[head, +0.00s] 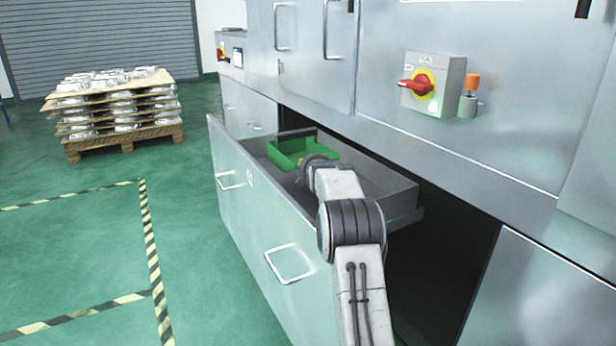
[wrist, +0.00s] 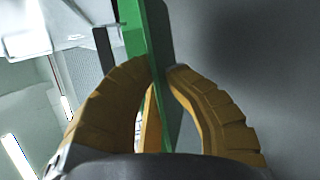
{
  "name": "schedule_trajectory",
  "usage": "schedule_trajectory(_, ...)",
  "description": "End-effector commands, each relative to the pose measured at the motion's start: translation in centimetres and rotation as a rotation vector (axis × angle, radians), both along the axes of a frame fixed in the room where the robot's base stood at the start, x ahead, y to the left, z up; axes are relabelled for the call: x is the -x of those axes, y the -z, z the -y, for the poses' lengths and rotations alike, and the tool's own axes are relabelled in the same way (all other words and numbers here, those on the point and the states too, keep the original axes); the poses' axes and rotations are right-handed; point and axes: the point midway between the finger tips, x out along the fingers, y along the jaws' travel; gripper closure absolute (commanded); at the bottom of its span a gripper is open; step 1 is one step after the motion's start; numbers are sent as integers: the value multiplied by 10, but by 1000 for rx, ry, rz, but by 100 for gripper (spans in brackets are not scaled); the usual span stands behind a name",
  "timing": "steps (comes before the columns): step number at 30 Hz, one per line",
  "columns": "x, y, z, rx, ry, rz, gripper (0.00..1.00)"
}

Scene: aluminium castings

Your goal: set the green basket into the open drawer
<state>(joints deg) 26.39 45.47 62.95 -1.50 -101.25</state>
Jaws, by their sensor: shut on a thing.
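The green basket (head: 284,160) is in the head view, within the outline of the open drawer (head: 262,212), towards its far end. I cannot tell whether it rests on the drawer floor or hangs just above it. My gripper (head: 304,163) is at the basket's near side, partly hidden by my own arm. In the wrist view, the two yellow-brown ribbed fingers of my gripper (wrist: 160,78) are closed on a green wall of the basket (wrist: 134,30). The rest of the basket is out of that view.
The drawer's near part, behind my arm, looks empty. A grey cabinet (head: 480,170) with a red-and-yellow switch (head: 418,85) stands above the drawer. A pallet of castings (head: 122,112) stands at the back left. Open green floor with striped lines (head: 150,240) lies left.

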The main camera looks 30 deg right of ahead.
Motion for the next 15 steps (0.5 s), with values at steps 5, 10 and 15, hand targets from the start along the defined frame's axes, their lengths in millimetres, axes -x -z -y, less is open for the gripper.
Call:
schedule_trajectory(5, 0, 4, 2, 2, 2, 6, 100)
schedule_trajectory(10, -1, 25, 8, 3, 8, 4, 100)
schedule_trajectory(15, -2, 39, 13, 5, 14, 5, 100)
